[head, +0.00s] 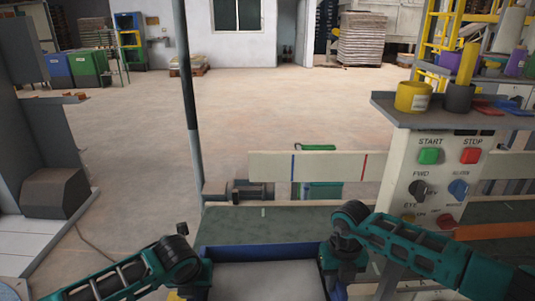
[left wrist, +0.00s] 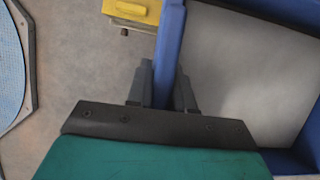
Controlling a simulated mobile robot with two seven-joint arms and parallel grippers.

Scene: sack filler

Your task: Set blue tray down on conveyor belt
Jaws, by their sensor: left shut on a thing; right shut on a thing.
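The blue tray (head: 258,251) is at the bottom middle of the head view, with a pale grey inside. The dark green conveyor belt (head: 270,222) runs just beyond its far wall; I cannot tell whether the tray touches it. My left gripper (left wrist: 161,88) is shut on the tray's left wall, one finger each side; the tray's blue rim also shows in the left wrist view (left wrist: 170,45). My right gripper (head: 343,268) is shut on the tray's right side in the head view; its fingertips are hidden.
A control panel (head: 432,180) with START and STOP buttons stands at the right. A cream guard rail (head: 325,166) with blue and red marks runs behind the belt. A dark post (head: 190,110) rises left of it. A yellow block (left wrist: 132,10) lies beside the tray's left wall.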

